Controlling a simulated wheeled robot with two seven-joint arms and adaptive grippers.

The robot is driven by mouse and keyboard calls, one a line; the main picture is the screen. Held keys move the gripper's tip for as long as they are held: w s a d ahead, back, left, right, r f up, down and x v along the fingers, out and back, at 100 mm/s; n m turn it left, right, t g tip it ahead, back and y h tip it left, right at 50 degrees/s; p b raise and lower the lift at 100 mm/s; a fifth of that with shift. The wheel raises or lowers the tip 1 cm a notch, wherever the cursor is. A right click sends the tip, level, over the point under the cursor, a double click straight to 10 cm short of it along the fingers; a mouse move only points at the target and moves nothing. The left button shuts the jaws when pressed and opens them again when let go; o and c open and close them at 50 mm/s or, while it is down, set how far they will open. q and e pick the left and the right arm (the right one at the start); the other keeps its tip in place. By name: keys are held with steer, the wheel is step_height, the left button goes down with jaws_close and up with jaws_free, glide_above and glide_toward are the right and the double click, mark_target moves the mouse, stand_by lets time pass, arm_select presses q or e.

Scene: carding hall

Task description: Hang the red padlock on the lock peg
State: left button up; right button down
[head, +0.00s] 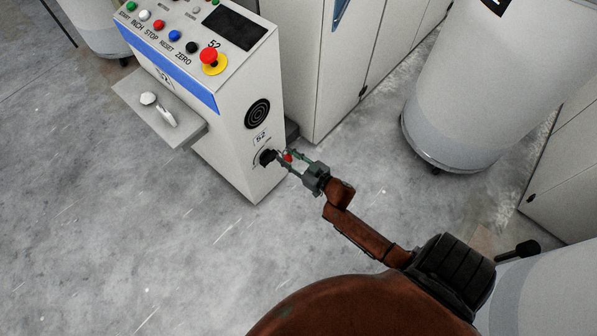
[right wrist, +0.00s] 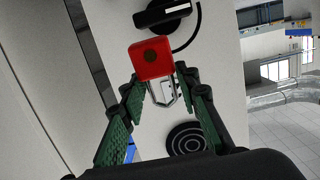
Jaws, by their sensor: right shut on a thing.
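The red padlock (head: 288,157) is between the fingers of my right gripper (head: 284,160), close to the front of the control cabinet. In the right wrist view the red body of the padlock (right wrist: 152,60) is beyond the fingertips, with its metal shackle reaching back between them. My right gripper (right wrist: 158,92) is shut on the padlock. A black rotary switch (right wrist: 162,14) is on the cabinet face near the padlock; it also shows in the head view (head: 267,157). I cannot make out the lock peg in either view. My left gripper is not in view.
The white control cabinet (head: 235,150) has buttons, a red emergency stop (head: 210,57) and a round black grille (head: 257,113). A side shelf (head: 185,133) holds a small metal item. White drums (head: 470,90) stand at right. The floor at left is clear.

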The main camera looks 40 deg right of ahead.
arm_select(q)
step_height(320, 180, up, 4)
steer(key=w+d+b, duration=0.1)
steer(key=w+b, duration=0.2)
steer(key=b, duration=0.1)
arm_select(e)
steer(key=s+d+f, duration=0.2)
steer(key=d+f, duration=0.1)
steer(key=f, duration=0.4)
steer(key=s+d+f, duration=0.3)
steer(key=f, duration=0.4)
arm_select(q)
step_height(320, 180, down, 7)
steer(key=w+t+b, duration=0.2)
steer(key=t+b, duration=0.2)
steer(key=b, duration=0.1)
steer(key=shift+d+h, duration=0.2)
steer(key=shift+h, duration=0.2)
arm_select(e)
steer(key=w+a+f, duration=0.1)
steer(key=w, duration=0.9)
steer(key=shift+w+f, duration=0.3)
steer(key=shift+w, duration=0.05)
steer(key=c, duration=1.4)
jaws_free()
steer(key=shift+f, duration=0.1)
